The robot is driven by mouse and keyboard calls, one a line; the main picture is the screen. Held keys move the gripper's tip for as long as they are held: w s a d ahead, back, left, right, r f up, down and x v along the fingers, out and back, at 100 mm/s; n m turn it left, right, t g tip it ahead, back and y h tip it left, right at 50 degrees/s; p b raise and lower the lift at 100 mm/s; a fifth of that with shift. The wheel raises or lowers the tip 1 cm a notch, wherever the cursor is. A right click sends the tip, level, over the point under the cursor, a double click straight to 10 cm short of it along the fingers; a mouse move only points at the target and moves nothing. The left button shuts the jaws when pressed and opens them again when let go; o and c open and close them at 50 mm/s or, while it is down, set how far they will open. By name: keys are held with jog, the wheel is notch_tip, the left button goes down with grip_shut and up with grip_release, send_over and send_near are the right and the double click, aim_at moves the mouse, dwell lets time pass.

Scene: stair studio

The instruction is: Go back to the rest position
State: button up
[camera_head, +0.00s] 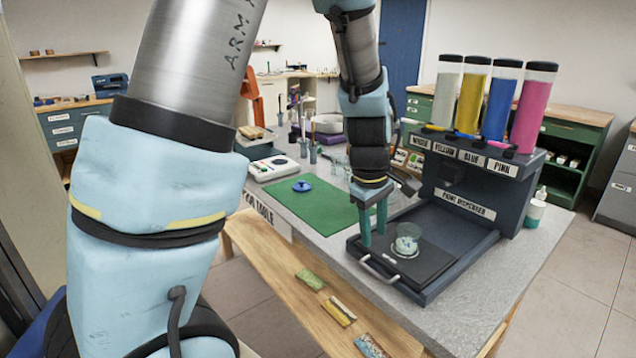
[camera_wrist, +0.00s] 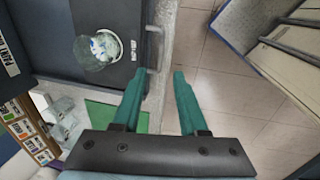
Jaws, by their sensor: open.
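My gripper (camera_head: 374,224) is at the near left edge of the paint dispenser's tray, pointing down. In the wrist view its two green fingers (camera_wrist: 162,88) are apart with nothing between them. A clear glass cup (camera_head: 405,240) with white and blue contents stands on the dark tray (camera_head: 440,262), to the right of my fingers and apart from them. The cup also shows in the wrist view (camera_wrist: 98,48), left of the fingers. The tray's metal handle (camera_head: 380,272) lies just below and in front of the fingers; whether they touch it I cannot tell.
The paint dispenser (camera_head: 460,195) rises behind the tray with white, yellow, blue and pink tubes. A green mat (camera_head: 320,212) with a blue lid-like item (camera_head: 301,186) and a white scale (camera_head: 273,168) lie to the left. A wooden bench (camera_head: 265,255) runs along the front.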

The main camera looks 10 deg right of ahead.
jog(key=s+a+r+m+y, duration=0.1)
jog(key=a+m, duration=0.6)
jog(key=a, duration=1.9)
jog(key=shift+s+a+r+t+y, duration=0.2)
jog(key=shift+a+r+t+y, duration=0.15)
jog(key=shift+r, duration=0.55)
